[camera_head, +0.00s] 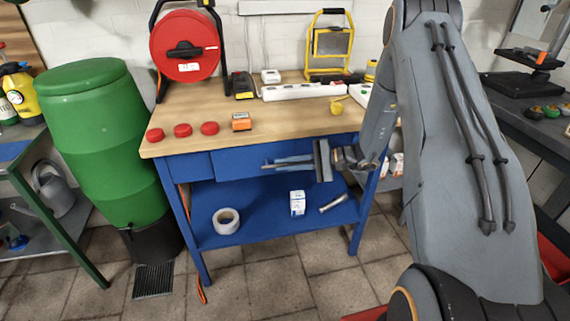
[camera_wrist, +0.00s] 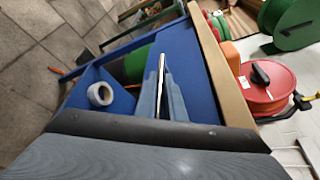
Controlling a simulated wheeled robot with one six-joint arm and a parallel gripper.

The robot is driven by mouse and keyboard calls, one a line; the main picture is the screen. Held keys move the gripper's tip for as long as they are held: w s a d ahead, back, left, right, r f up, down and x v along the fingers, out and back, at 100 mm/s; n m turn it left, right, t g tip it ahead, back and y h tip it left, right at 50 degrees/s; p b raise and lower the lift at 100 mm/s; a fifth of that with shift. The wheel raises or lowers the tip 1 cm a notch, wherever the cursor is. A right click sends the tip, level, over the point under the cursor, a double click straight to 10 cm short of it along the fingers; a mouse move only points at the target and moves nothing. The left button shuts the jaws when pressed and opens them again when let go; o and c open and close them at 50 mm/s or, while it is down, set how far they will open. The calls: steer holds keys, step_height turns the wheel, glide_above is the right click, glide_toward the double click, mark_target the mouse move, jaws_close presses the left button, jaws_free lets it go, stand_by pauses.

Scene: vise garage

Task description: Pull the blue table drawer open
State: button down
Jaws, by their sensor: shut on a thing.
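The blue table (camera_head: 197,240) has a wooden top. Its blue drawer (camera_head: 235,163) sits under the top's front edge, and I cannot tell for sure whether its front stands out from the frame. My gripper (camera_head: 272,164) is in front of the drawer, its fingers pointing left along the front. In the wrist view my gripper (camera_wrist: 160,72) is shut on a thin silvery bar, the drawer handle (camera_wrist: 161,75), between its two fingers. The fingers hide most of the handle in the head view.
On the top are a red cable reel (camera_head: 186,46), several red discs, an orange box (camera_head: 241,121) and a white power strip (camera_head: 305,90). The lower shelf holds a tape roll (camera_head: 226,220) and a small white box (camera_head: 297,203). A green barrel (camera_head: 100,140) stands left. The floor in front is clear.

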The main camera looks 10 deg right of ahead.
steer(key=s+p, duration=0.5)
steer(key=s, duration=2)
steer(key=shift+s, duration=0.4)
steer(key=c, duration=1.8)
jaws_free()
steer(key=shift+c, duration=0.2)
steer(key=b+v, duration=0.1)
steer(key=v, duration=0.6)
steer(key=shift+s+d, duration=0.15)
steer(key=shift+d, duration=0.2)
steer(key=shift+r, duration=0.2)
